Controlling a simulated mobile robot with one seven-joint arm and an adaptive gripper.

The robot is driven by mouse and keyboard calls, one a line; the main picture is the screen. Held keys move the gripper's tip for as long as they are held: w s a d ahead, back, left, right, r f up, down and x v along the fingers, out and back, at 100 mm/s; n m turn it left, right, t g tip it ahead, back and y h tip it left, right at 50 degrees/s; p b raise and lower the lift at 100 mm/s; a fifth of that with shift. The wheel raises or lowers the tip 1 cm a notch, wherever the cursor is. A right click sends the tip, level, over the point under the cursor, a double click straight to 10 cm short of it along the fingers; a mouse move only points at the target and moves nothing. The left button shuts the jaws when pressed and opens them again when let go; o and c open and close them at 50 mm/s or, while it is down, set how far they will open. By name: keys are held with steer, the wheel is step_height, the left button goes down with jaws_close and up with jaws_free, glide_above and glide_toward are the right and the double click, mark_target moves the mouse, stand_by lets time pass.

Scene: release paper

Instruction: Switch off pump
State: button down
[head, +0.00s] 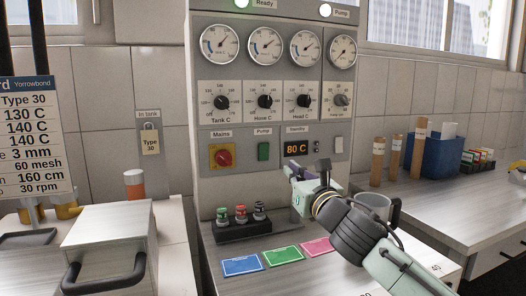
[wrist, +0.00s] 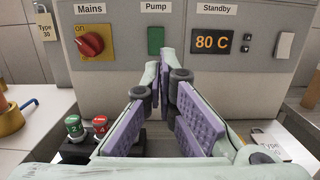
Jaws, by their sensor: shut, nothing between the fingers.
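The green pump switch (head: 263,151) sits on the grey control panel (head: 215,180) under a "Pump" label, between the Mains knob and the Standby display. In the wrist view the pump switch (wrist: 156,40) is straight ahead, just above and beyond my fingertips. The pump lamp (head: 325,10) at the panel's top right looks lit. My gripper (wrist: 167,72) is shut and empty, its fingers pointing at the panel below the switch. In the head view my gripper (head: 292,172) is in front of the panel, right of the switch. I cannot tell whether it touches the panel.
A red Mains knob (head: 222,156) on yellow is left of the switch; an 80 C display (head: 296,149) is right.

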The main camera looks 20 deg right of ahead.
mark_target(266, 148)
steer(key=shift+s+d, duration=0.1)
steer(key=shift+s, duration=0.05)
steer(key=w+p, duration=0.1)
steer(key=w, duration=0.3)
steer(key=w+r+p, duration=0.1)
steer(key=w+p, duration=0.1)
steer(key=w, duration=0.3)
steer(key=w+p, duration=0.1)
steer(key=w, duration=0.4)
steer(key=shift+a+r, duration=0.3)
steer(key=shift+r, duration=0.05)
steer(key=shift+a, duration=0.1)
